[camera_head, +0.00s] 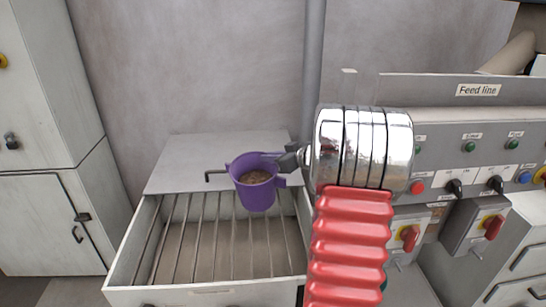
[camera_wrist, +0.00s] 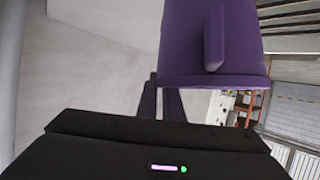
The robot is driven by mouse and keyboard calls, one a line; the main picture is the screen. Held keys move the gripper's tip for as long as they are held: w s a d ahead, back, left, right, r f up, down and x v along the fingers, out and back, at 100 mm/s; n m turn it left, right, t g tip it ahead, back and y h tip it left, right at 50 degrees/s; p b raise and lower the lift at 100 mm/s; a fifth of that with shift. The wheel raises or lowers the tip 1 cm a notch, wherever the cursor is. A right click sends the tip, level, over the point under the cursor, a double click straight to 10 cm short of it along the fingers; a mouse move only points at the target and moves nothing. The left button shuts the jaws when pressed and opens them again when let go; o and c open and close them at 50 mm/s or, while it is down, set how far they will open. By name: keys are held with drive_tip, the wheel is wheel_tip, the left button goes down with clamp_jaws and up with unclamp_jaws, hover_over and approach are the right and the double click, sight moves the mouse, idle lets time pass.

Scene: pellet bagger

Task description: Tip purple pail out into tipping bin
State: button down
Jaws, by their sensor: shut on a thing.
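The purple pail (camera_head: 256,192) is upright with brown pellets (camera_head: 254,177) inside. It is held above the tipping bin (camera_head: 125,262), a pale open box with a barred grate across it. My gripper (camera_head: 287,165) is at the pail's upper right side, shut on it; the fingertips are partly hidden. In the wrist view the pail (camera_wrist: 205,50) fills the top middle, with its handle facing the camera. The dark gripper fingers (camera_wrist: 162,100) reach toward its rim, and their contact is not clear there.
A sloped grey plate (camera_head: 200,155) with a bent rod stands behind the bin. A feed line panel (camera_head: 470,160) with knobs and buttons is at the right, behind my arm. A pale cabinet (camera_head: 50,130) stands at the left. A grey vertical pipe (camera_head: 313,60) runs up the wall.

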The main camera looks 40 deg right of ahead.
drive_tip(key=shift+s+a+r+n+t+h, duration=0.6)
drive_tip(key=shift+a+n, duration=0.45)
drive_tip(key=shift+a, duration=0.7)
drive_tip(key=shift+s+a+r+n+t+h, duration=0.4)
drive_tip(key=shift+s+a+n+t, duration=0.45)
drive_tip(key=shift+a, duration=0.85)
drive_tip(key=shift+s+a+r+n+t+h, duration=0.45)
drive_tip(key=shift+s+a+n, duration=0.3)
drive_tip(key=shift+a+n, duration=0.8)
drive_tip(key=s+a+f+n+t+y, duration=0.1)
drive_tip(key=s+a+f+n+t, duration=0.1)
drive_tip(key=a+f+n, duration=0.1)
drive_tip(key=s+a+f+n+t+y, duration=0.1)
drive_tip(key=s+a+f+n+t, duration=0.1)
drive_tip(key=a+n, duration=0.4)
drive_tip(key=shift+a+f+t, duration=0.4)
drive_tip(key=shift+a, duration=0.25)
